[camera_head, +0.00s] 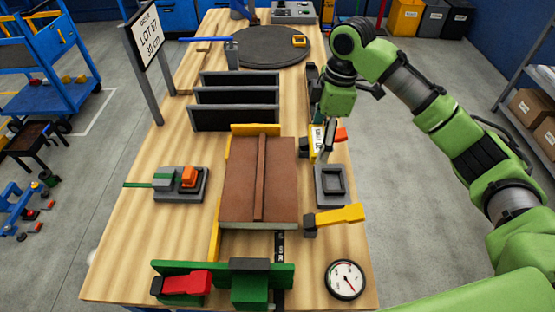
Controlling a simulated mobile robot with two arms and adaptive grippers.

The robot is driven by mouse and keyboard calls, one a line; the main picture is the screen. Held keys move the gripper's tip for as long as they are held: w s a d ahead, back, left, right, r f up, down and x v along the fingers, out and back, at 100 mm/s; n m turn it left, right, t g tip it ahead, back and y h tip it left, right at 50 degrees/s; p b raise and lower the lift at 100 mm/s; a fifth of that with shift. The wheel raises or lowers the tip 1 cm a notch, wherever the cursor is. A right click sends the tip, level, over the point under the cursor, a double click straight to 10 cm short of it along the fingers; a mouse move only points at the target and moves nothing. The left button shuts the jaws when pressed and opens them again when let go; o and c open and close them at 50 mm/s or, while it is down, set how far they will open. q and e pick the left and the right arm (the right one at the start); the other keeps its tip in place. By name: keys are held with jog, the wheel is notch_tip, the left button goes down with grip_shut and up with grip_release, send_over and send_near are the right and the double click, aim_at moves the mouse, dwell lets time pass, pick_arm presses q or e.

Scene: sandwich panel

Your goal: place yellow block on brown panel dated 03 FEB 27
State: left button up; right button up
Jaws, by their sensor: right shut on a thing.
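The brown panel (240,183) lies flat in the middle of the wooden table, with a raised brown strip running along it. I cannot read a date on it. My right gripper (327,146) reaches down from the right, just past the panel's far right corner. It is shut on a yellow block (318,138) with a white label, too small to read fully. The gripper partly hides the block, and I cannot tell if it touches the table. My left gripper is not in view.
Yellow edge pieces (256,129) border the panel. A grey square holder (331,184), yellow-handled tool (340,216) and dial gauge (345,279) stand on the right. Dark upright plates (235,97) stand behind, a green clamp (250,285) in front.

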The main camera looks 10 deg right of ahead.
jog(key=w+a+f+p, duration=0.1)
jog(key=a+f, duration=0.1)
jog(key=a, duration=0.3)
jog(key=p, duration=0.1)
send_over(281, 174)
jog(key=d, duration=0.1)
notch_tip(281, 174, down, 5)
jog(key=shift+s+d+r, duration=0.1)
jog(key=shift+s+r, duration=0.05)
jog(key=shift+a+f+p, duration=0.2)
jog(key=shift+p, duration=0.1)
jog(key=f, duration=0.1)
jog(key=f+p, duration=0.1)
jog(key=f, duration=0.1)
jog(key=shift+a+f+p, duration=0.1)
jog(key=shift+a+p, duration=0.15)
jog(key=shift+p, duration=0.15)
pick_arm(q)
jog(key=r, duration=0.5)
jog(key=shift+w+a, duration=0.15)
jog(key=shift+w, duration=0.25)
pick_arm(e)
jog(key=shift+f, duration=0.3)
jog(key=o, duration=1.2)
jog(key=shift+f, duration=0.1)
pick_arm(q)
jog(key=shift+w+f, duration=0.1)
